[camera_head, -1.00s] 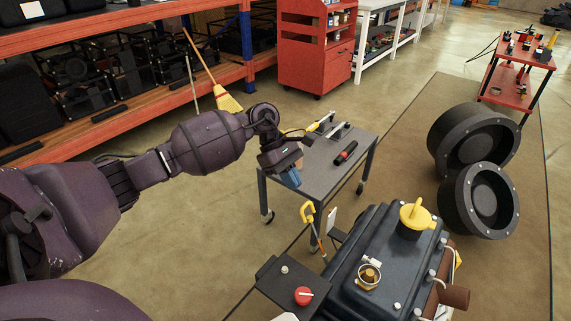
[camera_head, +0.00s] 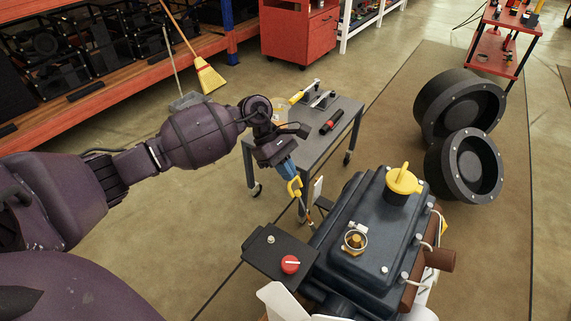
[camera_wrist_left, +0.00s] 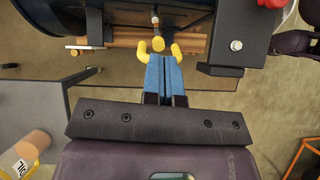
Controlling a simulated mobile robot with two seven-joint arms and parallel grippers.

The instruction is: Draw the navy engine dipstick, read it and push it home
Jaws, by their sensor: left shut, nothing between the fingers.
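The navy engine (camera_head: 345,265) stands at lower right in the head view. Its dipstick has a yellow handle (camera_head: 294,188) on the engine's left side, with a thin reddish stem below it. My left gripper (camera_head: 289,173) has blue fingers, shut together with nothing between them, pointing down at the handle. In the left wrist view the fingertips (camera_wrist_left: 160,58) lie in front of the yellow handle (camera_wrist_left: 159,44), parts of which show on both sides. I cannot tell whether they touch it. The stem's lower end is hidden. My right gripper is in neither view.
A grey trolley (camera_head: 312,155) with tools stands behind the gripper. A dark panel (camera_head: 262,252) with a red knob (camera_head: 290,264) juts from the engine's left. A yellow cap (camera_head: 404,180) sits on top. Two black wheels (camera_head: 465,165) lie at right.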

